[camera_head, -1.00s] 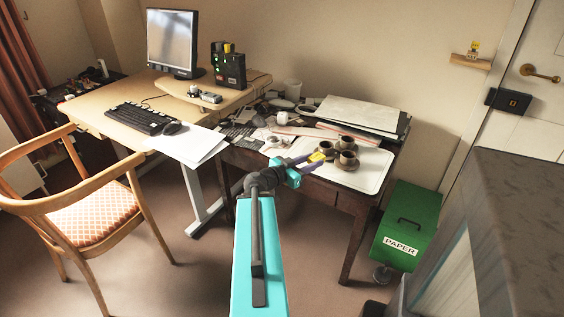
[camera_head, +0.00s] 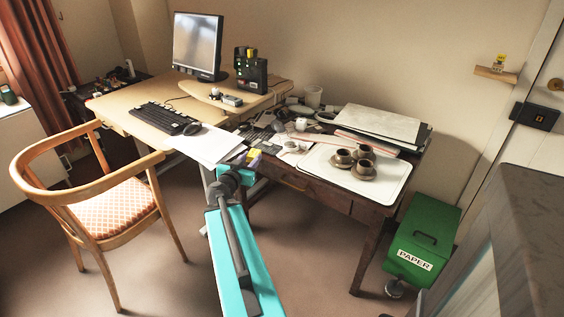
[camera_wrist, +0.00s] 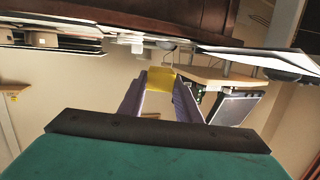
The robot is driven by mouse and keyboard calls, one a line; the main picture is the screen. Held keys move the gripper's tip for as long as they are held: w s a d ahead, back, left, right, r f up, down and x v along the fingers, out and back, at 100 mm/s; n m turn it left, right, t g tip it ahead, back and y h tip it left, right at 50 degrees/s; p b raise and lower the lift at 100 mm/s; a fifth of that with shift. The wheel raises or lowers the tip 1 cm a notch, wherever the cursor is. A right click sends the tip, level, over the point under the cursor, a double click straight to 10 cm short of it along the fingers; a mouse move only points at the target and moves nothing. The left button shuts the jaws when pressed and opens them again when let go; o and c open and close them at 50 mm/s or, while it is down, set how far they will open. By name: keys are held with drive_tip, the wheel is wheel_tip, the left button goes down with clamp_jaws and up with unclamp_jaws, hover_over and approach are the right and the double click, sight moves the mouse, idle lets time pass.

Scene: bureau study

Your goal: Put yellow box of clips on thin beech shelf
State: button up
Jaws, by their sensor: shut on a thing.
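My gripper (camera_head: 247,160) is shut on the yellow box of clips (camera_head: 254,153), in front of the dark wooden table. In the wrist view, the box (camera_wrist: 160,80) sits between the two purple-grey fingers (camera_wrist: 160,95), and a thin wire loop shows above it. A thin pale wooden shelf (camera_head: 497,75) is fixed to the wall at the right, far from my gripper, with a small yellow item on it. A pale raised shelf (camera_head: 215,98) also stands on the desk, below the monitor.
The dark table (camera_head: 330,200) holds a white tray (camera_head: 390,190) with three brown cups, papers and clutter. A wooden chair (camera_head: 85,200) stands at left. A green paper bin (camera_head: 425,237) stands on the floor at right. A dark-topped cabinet (camera_head: 525,220) fills the right foreground.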

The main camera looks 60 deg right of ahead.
drive_tip(key=w+a+n+t+y, duration=1)
drive_tip(key=w+a+n+t, duration=0.25)
drive_tip(key=w+a, duration=1.5)
drive_tip(key=s+a+r+n+g+y, duration=0.1)
drive_tip(key=a+n+y, duration=0.65)
drive_tip(key=a, duration=0.65)
drive_tip(key=a+r+n+g+y, duration=0.15)
drive_tip(key=a+n+y, duration=0.35)
drive_tip(key=a+y, duration=0.75)
drive_tip(key=s+d+r+m+t+h+p, duration=0.1)
drive_tip(key=d+r+m+t+h+p, duration=0.35)
drive_tip(key=d+r, duration=1.1)
drive_tip(key=s+d+r+m+g+h+p, duration=0.15)
drive_tip(key=d+r+h+p, duration=0.35)
drive_tip(key=d+r+p, duration=1)
drive_tip(key=s+d+r+m+h+p, duration=0.1)
drive_tip(key=s+d+r+m+h, duration=0.1)
drive_tip(key=s+d+r, duration=0.4)
drive_tip(key=s+d+r+m+h+p, duration=0.1)
drive_tip(key=s+d+r+h, duration=0.3)
drive_tip(key=d, duration=1.1)
drive_tip(key=s+d+r+m+h+p, duration=0.1)
drive_tip(key=s+d+r+m+h, duration=0.2)
drive_tip(key=s+d+r, duration=0.6)
wheel_tip(320, 180, up, 6)
drive_tip(key=shift+s+d+f, duration=0.2)
drive_tip(key=shift+d+f, duration=0.05)
drive_tip(key=shift+d, duration=0.9)
